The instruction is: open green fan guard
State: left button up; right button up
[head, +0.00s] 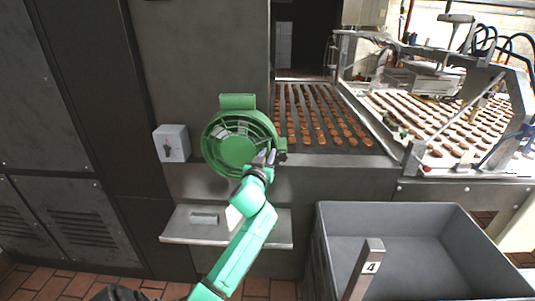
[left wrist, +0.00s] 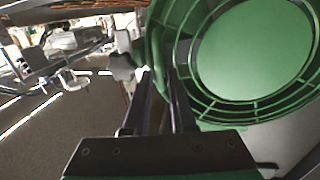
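The green fan guard (head: 239,143) is a round cage with a solid green disc in its middle, on the grey machine front. It also fills the upper right of the left wrist view (left wrist: 252,55). It looks closed over the fan housing. My left gripper (head: 267,157) is at the guard's lower right edge, beside a small dark fitting (head: 281,150). In the left wrist view its two fingers (left wrist: 160,75) stand a little apart, with the guard's green rim just beyond or between the tips; contact is unclear. My right gripper is not in view.
A grey switch box (head: 171,143) is left of the fan. A metal shelf (head: 262,231) juts out below. A large grey bin (head: 410,250) and a post marked 4 (head: 363,268) stand front right. A conveyor (head: 318,118) carries rows of brown pieces behind.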

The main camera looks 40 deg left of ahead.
pick_arm(q)
grip_shut()
jog(key=shift+s, duration=0.1)
dwell(1.2)
